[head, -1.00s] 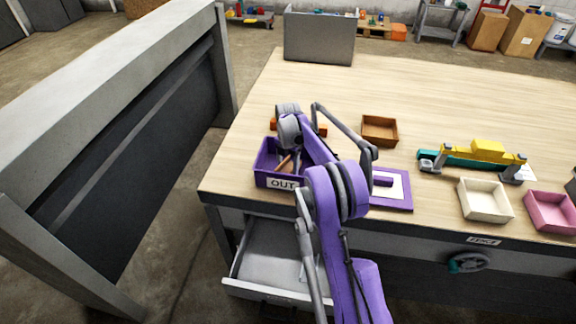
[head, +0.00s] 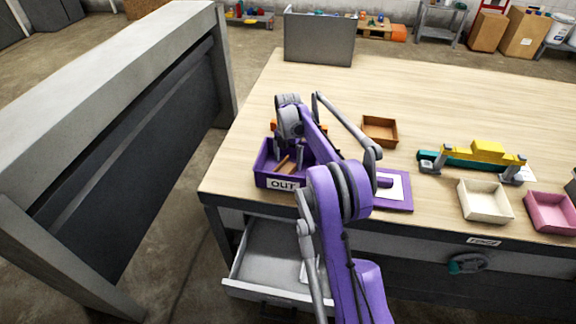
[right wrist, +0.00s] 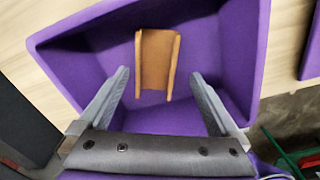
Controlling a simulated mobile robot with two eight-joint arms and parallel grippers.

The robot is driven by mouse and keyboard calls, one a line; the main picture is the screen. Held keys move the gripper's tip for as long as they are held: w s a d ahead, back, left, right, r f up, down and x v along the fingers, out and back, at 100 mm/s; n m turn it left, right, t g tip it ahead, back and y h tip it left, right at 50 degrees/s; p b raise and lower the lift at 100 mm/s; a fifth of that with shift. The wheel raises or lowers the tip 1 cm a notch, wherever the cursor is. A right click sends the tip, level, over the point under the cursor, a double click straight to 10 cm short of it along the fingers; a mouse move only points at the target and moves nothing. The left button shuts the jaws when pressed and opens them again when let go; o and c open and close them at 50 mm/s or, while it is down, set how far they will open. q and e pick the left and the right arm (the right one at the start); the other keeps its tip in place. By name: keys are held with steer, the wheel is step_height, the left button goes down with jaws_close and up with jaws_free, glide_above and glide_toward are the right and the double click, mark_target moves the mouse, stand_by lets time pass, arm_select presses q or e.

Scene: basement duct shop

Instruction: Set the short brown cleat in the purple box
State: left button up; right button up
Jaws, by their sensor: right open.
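The short brown cleat (right wrist: 158,60) lies on the floor of the purple box (right wrist: 85,58) in the right wrist view. In the head view the cleat (head: 281,164) shows in part inside the purple box (head: 264,165), which has an "OUT" label on its front. My right gripper (head: 301,157) is over the box, pointing down. In the right wrist view its two fingers (right wrist: 158,80) are spread apart on either side of the cleat with clear gaps, not holding it. My right arm hides part of the box's right side. My left gripper is not in view.
A small brown tray (head: 380,131) is behind and right of the box. A purple frame with a white panel (head: 398,187) lies to its right. Cream (head: 485,201) and pink (head: 551,212) trays stand further right. An open drawer (head: 275,259) juts out below.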

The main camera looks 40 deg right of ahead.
step_height(320, 180, up, 8)
steer(key=s+a+r+m+t, duration=0.1)
steer(key=s+a+r+m, duration=0.2)
steer(key=s+a+m, duration=0.35)
steer(key=s+a+r+m+t, duration=0.1)
steer(key=s+a+r+m, duration=0.2)
steer(key=a, duration=0.7)
steer(key=s+a+f+m+t, duration=0.1)
steer(key=s+a+f+m, duration=0.2)
steer(key=s, duration=0.3)
steer(key=s+a+f+m+t, duration=0.1)
steer(key=s+a+f+m, duration=0.1)
steer(key=s+a+m, duration=0.3)
steer(key=s+a+f+m+t, duration=0.1)
steer(key=s+a+f+m, duration=0.2)
steer(key=s, duration=0.6)
steer(key=shift+s+a+f+m, duration=0.25)
steer(key=shift+a+f+m, duration=0.05)
steer(key=shift+a+m, duration=0.3)
steer(key=shift+s, duration=0.1)
